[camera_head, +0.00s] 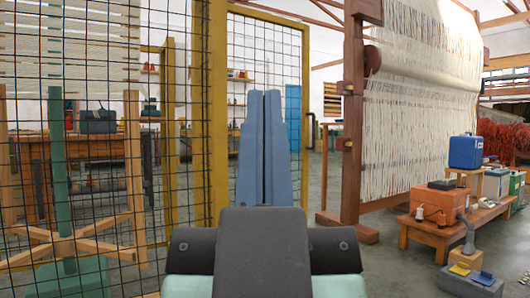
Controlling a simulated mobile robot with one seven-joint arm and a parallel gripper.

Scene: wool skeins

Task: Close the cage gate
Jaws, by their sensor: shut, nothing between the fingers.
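The cage shows as yellow-framed black wire mesh. A wide mesh panel (98,150) fills the left, ending at a thick yellow post (217,120). To the right of the post is a narrower yellow-framed mesh panel (306,85), which looks like the cage gate and slants away from me. I cannot tell where its hinge or latch is. My gripper (264,94) is in the middle, pointing away from me, with its blue fingers together and empty. It overlaps the narrower panel in the picture, and I cannot tell whether it touches. My gripper and wrist hide the panel's lower part.
Behind the left mesh stand a wooden yarn stand (65,238) and a workbench (98,147). A big loom (351,120) with pale threads stands at the right. A low wooden bench (433,233) with boxes is in front of it. Some concrete floor (385,262) is clear between.

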